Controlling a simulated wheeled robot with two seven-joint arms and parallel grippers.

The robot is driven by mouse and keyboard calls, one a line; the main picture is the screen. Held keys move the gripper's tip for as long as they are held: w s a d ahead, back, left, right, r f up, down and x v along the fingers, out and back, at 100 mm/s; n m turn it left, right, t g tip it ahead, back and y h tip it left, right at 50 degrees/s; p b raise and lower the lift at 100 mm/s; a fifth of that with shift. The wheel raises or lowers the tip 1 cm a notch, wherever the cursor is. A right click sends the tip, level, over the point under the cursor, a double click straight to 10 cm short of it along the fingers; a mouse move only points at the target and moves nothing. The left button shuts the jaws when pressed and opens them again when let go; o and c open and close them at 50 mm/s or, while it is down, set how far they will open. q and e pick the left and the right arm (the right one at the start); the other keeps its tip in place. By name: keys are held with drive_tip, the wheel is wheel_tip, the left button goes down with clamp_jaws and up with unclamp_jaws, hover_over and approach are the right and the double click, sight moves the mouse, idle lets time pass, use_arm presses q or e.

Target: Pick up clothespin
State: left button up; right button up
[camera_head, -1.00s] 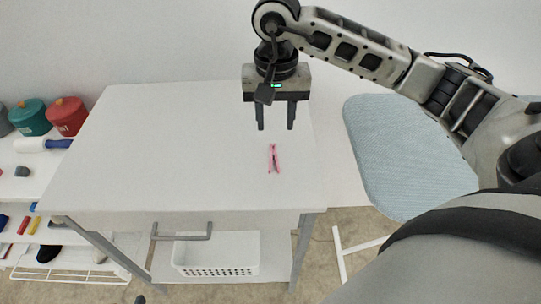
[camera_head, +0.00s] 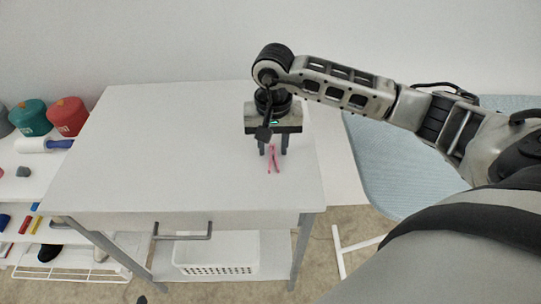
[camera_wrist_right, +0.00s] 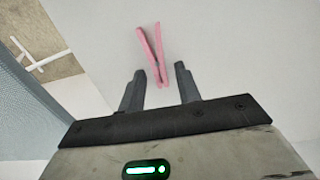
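A pink clothespin (camera_head: 272,160) lies on the white table (camera_head: 190,150), near its right side. My right gripper (camera_head: 273,150) is low over the table at the far end of the clothespin. In the right wrist view the clothespin (camera_wrist_right: 152,52) lies ahead of the open fingers (camera_wrist_right: 160,80), with its near end reaching between the fingertips. The fingers stand apart on either side of that end, with gaps, and hold nothing. My left gripper is not in view.
A light blue ironing board (camera_head: 400,180) stands right of the table. A white basket (camera_head: 215,254) sits on the shelf below. Red (camera_head: 68,116) and teal (camera_head: 30,118) containers stand at the left. The table's left and middle are clear.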

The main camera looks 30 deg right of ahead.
clamp_jaws()
drive_tip(key=shift+r, duration=0.1)
